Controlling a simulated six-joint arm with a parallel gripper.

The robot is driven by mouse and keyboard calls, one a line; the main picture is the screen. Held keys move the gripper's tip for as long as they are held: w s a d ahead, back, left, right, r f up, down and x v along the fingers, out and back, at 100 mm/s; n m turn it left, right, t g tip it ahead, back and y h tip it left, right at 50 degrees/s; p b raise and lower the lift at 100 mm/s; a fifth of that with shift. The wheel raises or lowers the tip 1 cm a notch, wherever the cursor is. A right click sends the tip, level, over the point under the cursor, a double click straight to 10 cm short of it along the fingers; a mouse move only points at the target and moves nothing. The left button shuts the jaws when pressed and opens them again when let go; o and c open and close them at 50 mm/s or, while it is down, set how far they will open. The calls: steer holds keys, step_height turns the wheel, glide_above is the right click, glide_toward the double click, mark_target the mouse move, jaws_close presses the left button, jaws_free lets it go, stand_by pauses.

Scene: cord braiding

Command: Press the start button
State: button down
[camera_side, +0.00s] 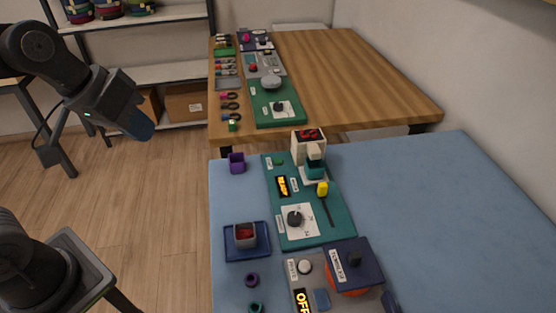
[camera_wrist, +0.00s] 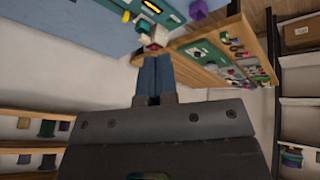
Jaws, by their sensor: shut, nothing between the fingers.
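My gripper (camera_side: 138,126) is shut and empty, with its blue fingers held together in the air left of the blue table. In the wrist view, the closed fingers (camera_wrist: 153,74) point toward the tables. A grey panel (camera_side: 294,272) at the front of the blue table carries a round white button (camera_side: 305,267) and a lit display reading OFF (camera_side: 303,300). The labels are too small to tell which button is start.
A dark blue block (camera_side: 355,262) over an orange part sits beside the white button. A purple cup (camera_side: 237,163) stands behind. The blue table's right side (camera_side: 430,220) is clear. A wooden table (camera_side: 350,80) with more panels stands beyond.

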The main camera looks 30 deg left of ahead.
steer(key=w+d+n+h, duration=0.3)
steer(key=w+d+n, duration=0.1)
steer(key=w, duration=0.7)
steer(key=n+t, duration=0.2)
steer(key=n, duration=1.2)
glide_above(278, 161)
step_height(278, 161, down, 18)
steer(key=shift+f+h, duration=0.1)
steer(key=shift+h, duration=0.3)
steer(key=shift+f, duration=4.35)
steer(key=shift+s+f, duration=0.1)
steer(key=shift+f, duration=0.35)
